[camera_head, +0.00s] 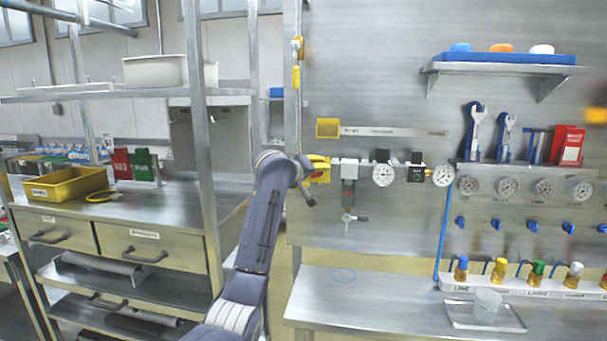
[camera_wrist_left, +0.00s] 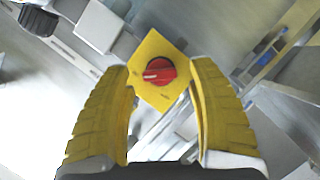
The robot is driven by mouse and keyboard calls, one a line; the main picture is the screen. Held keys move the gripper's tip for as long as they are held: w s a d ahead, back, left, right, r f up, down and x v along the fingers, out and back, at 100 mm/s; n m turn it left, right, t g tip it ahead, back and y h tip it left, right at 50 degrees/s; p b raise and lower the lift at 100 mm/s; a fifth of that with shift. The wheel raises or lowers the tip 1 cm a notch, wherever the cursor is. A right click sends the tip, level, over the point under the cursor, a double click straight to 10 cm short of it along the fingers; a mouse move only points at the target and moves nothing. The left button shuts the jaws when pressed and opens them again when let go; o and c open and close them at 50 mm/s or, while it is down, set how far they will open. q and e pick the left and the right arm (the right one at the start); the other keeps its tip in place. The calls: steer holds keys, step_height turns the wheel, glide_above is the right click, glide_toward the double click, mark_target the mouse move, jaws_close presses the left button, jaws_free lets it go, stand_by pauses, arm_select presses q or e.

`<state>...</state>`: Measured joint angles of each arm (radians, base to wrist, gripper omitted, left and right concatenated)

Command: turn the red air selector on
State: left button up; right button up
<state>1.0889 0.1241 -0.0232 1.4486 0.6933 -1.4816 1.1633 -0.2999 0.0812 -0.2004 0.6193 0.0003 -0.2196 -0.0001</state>
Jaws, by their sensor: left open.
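The red air selector (camera_wrist_left: 159,71) is a round red knob with a pale pointer mark, set on a yellow square plate (camera_wrist_left: 152,43) in the left wrist view. My left gripper (camera_wrist_left: 163,78) is open, its two yellow ridged fingers standing on either side of the knob, with a gap on each side. Whether the fingertips are level with the knob in depth is unclear. In the head view my left gripper (camera_head: 311,178) is at the left end of the wall-mounted air line; the knob is hidden there. My right gripper is not in view.
A steel shelf post (camera_head: 200,130) stands left of my arm.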

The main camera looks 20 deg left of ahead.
arm_select(q)
steer(key=v, duration=1)
steer(key=shift+s, duration=0.15)
